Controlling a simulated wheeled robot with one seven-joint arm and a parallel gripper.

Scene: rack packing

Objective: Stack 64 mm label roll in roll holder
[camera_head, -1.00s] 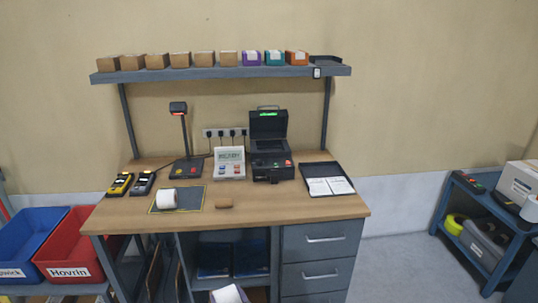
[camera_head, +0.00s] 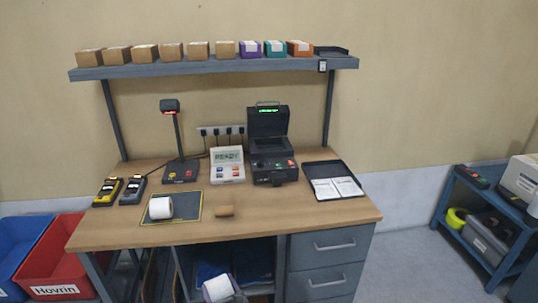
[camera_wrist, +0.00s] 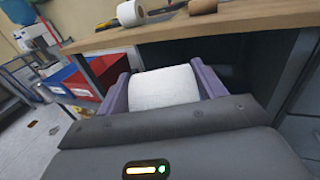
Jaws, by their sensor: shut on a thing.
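A white label roll (camera_wrist: 165,88) sits between the purple fingers of my gripper (camera_wrist: 164,82) in the wrist view, and the gripper is shut on it. In the head view this held roll (camera_head: 218,288) shows at the bottom edge, in front of the desk and below its top. A second white roll (camera_head: 160,207) lies on its side on a yellow-edged dark mat (camera_head: 187,213) on the desk. It also shows in the wrist view (camera_wrist: 130,13). I cannot tell which thing is the roll holder. A black device with a raised lid (camera_head: 272,172) stands at the desk's back.
The desk (camera_head: 300,213) has a small brown object (camera_head: 225,211), a READY display unit (camera_head: 228,165), a scanner stand (camera_head: 181,170) and a black tray with papers (camera_head: 333,182). Boxes line the shelf (camera_head: 220,68) above. Drawers (camera_head: 330,265) are at front right. The front right desktop is clear.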

